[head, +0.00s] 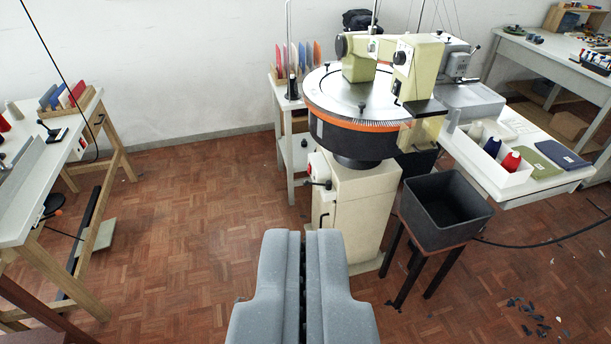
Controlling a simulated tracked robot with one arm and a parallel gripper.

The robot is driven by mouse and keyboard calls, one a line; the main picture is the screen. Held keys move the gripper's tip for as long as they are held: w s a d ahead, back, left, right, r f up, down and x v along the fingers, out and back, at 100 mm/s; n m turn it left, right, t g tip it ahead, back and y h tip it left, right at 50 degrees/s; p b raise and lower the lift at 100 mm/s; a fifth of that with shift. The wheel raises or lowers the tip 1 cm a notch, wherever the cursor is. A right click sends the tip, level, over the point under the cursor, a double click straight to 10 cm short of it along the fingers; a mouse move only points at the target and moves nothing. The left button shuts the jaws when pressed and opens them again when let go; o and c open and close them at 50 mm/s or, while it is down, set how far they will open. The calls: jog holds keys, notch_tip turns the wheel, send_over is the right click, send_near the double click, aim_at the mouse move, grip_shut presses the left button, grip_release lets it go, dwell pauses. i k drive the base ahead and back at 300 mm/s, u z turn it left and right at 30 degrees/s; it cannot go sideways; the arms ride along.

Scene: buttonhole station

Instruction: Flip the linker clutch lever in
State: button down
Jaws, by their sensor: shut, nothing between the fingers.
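The linker (355,120) stands ahead, a round dial machine with an orange rim, a ring of points and a pale green head, on a cream pedestal (362,210). A small black lever with a knob (328,184) sticks out at the pedestal's upper left, beside a white switch box with a red button (311,171). It looks like the clutch lever, but its exact position is too small to tell. My gripper (304,236) is at the bottom middle, its two grey fingers together and empty. It is apart from the linker, with its tips appearing below the lever in the picture.
A dark grey bin (445,205) on a stand is right of the pedestal. A white table (510,165) with thread cones and folded cloth stands behind it. A workbench (40,180) is at the left. Open parquet floor (190,210) lies between. Dark scraps (535,315) lie at lower right.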

aim_at(327, 186)
jog(key=u, duration=0.15)
jog(key=i, duration=2.05)
jog(key=u, duration=0.3)
